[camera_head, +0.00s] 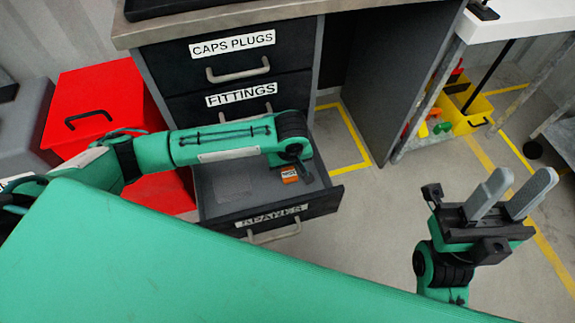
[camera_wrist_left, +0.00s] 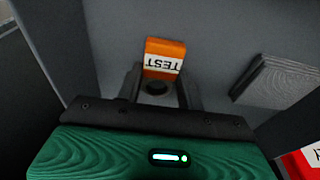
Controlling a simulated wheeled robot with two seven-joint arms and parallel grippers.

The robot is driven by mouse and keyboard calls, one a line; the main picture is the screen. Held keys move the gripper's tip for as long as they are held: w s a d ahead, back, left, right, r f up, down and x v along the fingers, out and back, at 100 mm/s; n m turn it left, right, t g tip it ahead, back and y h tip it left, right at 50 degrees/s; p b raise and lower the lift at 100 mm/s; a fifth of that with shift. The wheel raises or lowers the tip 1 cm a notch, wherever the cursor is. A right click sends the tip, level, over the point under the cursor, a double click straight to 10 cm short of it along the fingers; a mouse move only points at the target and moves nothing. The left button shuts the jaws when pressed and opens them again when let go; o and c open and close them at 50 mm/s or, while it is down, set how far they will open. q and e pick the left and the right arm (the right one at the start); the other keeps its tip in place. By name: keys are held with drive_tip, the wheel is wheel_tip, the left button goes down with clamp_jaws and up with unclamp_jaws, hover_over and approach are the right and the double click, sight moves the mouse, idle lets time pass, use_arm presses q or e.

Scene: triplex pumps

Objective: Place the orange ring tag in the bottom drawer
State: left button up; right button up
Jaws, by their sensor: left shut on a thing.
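The orange ring tag (camera_head: 289,174) shows just under the end of my left arm in the head view. In the left wrist view, the tag (camera_wrist_left: 164,55) has a white band reading TEST and sits between the fingertips. My left gripper (camera_wrist_left: 160,85) is shut on it. The gripper is over the open bottom drawer (camera_head: 322,201), whose front label is partly hard to read. Whether the tag touches the drawer floor cannot be told. My right gripper (camera_head: 521,180) is open and empty, out to the right of the drawer.
The CAPS PLUGS drawer (camera_head: 237,63) and FITTINGS drawer (camera_head: 241,107) above are shut. A red box (camera_head: 100,100) stands left of the cabinet. A grey ridged piece (camera_wrist_left: 275,80) shows in the left wrist view. A yellow bin (camera_head: 465,112) stands at the right.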

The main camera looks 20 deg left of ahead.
use_arm(q)
drive_tip(key=o, duration=1)
drive_tip(key=shift+f, duration=0.1)
